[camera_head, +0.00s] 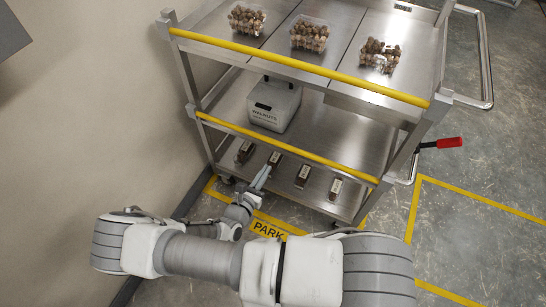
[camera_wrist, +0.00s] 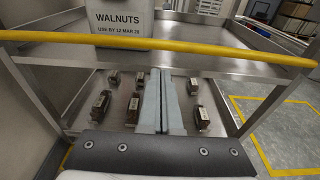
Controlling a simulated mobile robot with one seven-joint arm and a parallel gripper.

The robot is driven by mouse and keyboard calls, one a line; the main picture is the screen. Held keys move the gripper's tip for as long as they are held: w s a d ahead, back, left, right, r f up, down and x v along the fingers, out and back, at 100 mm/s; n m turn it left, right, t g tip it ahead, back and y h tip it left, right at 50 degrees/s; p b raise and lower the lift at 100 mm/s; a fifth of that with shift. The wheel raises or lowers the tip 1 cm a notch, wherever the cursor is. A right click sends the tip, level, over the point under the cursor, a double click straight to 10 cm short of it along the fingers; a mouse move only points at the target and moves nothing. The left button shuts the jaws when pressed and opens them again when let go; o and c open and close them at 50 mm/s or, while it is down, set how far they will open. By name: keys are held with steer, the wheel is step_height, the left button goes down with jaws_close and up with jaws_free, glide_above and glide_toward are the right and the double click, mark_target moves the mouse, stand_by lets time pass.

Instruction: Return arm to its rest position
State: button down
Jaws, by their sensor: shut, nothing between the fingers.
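My arm (camera_head: 205,257) reaches from the front of the head view toward a steel cart. My gripper (camera_head: 265,172) is in front of the cart's lower part, below the lower yellow rail. In the wrist view its two grey fingers (camera_wrist: 160,72) lie together with nothing between them. They point toward the low shelf (camera_wrist: 180,120), with small dark labelled boxes on both sides. I cannot tell how far the fingertips are from the shelf edge.
Three clear clamshell trays of walnuts (camera_head: 247,18) (camera_head: 309,34) (camera_head: 379,55) stand on the cart's top (camera_head: 345,25). A grey WALNUTS bin (camera_head: 274,104) stands on the shelf below. Yellow rails (camera_head: 300,66) cross the front. A wall (camera_head: 90,110) is close on the left; floor (camera_head: 480,235) is clear right.

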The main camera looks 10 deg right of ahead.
steer(key=f+v, duration=0.1)
steer(key=v, duration=0.6)
steer(key=shift+r, duration=0.4)
steer(key=shift+r, duration=0.1)
steer(key=s+d+r+m+g+y+p, duration=0.1)
steer(key=d+r+m+g+p, duration=0.2)
steer(key=r+m+g, duration=0.85)
steer(key=s+d+r+m+g+y+p, duration=0.2)
steer(key=r+m, duration=0.5)
steer(key=r, duration=1.1)
steer(key=s+d+r+m+t+y+p, duration=0.1)
steer(key=s+d+r+m+t+y, duration=0.1)
steer(key=r, duration=0.6)
steer(key=s+d+r+m+t+y+p, duration=0.2)
steer(key=s+r+m, duration=0.2)
steer(key=r, duration=0.4)
steer(key=s+d+r+m+t+y+p, duration=0.2)
steer(key=s+r+m, duration=0.1)
steer(key=r, duration=0.5)
steer(key=shift+s+r+m+y, duration=0.25)
steer(key=shift+m+y, duration=0.05)
steer(key=shift+m, duration=0.35)
steer(key=shift+d, duration=0.1)
